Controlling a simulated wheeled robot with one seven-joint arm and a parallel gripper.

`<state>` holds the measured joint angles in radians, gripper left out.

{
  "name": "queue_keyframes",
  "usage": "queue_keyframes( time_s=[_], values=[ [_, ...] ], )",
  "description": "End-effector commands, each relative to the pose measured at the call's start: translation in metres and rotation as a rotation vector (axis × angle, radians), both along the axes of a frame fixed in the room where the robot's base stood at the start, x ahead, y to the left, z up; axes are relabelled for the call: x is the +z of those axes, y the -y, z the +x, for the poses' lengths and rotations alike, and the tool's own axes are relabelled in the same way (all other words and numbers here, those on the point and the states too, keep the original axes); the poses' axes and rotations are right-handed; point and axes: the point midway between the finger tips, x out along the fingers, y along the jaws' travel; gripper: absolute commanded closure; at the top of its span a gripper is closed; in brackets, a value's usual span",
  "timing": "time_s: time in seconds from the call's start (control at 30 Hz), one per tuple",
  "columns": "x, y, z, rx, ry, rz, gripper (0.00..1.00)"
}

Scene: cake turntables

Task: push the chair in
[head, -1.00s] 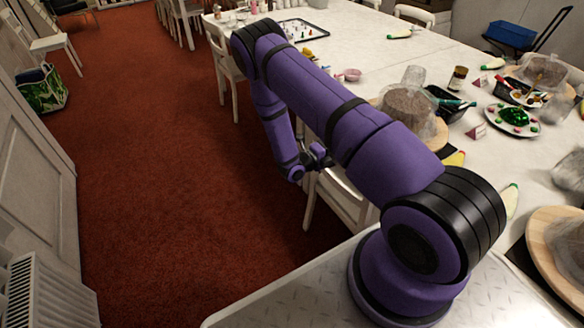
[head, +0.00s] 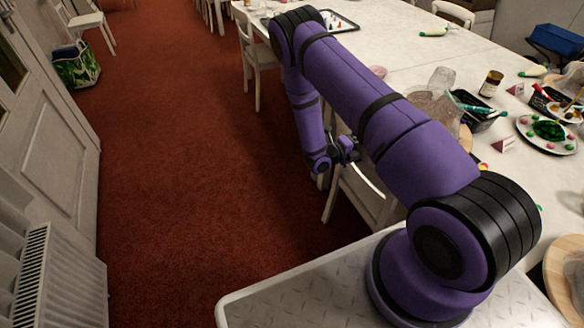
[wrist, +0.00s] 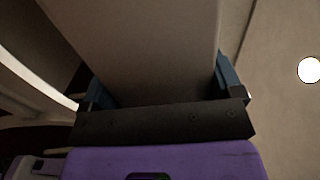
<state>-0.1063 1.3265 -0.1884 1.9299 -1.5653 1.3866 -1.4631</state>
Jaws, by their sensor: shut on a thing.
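The white wooden chair (head: 367,196) stands at the left long side of the white table (head: 397,58), partly hidden by my arm. My gripper (head: 343,150) is at the chair's back, on the aisle side. In the wrist view my gripper's blue fingertips (wrist: 160,88) lie on both sides of a pale upright part of the chair (wrist: 150,45) and are shut on it. The chair's seat and most of its legs are hidden in the head view.
Another white chair (head: 258,58) stands farther along the same table side. The red carpet aisle (head: 195,165) is clear. A door (head: 45,140) and a radiator (head: 32,272) line the left wall, with a green bag (head: 77,66) beyond.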

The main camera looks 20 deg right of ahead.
Motion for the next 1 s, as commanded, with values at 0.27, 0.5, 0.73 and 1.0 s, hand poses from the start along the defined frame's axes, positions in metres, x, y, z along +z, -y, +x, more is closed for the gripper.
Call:
queue_keyframes(
  time_s=[0.27, 0.5, 0.73, 1.0],
  values=[
    [-0.0025, 0.0031, -0.0024, -0.005, -0.004, 0.004, 0.85],
    [-0.0024, 0.0029, -0.0022, -0.004, -0.004, 0.004, 0.00],
    [-0.0011, 0.0013, -0.0010, -0.002, -0.001, 0.002, 0.00],
    [-0.0005, -0.0062, -0.0003, 0.000, 0.000, 0.001, 0.00]
  ],
)
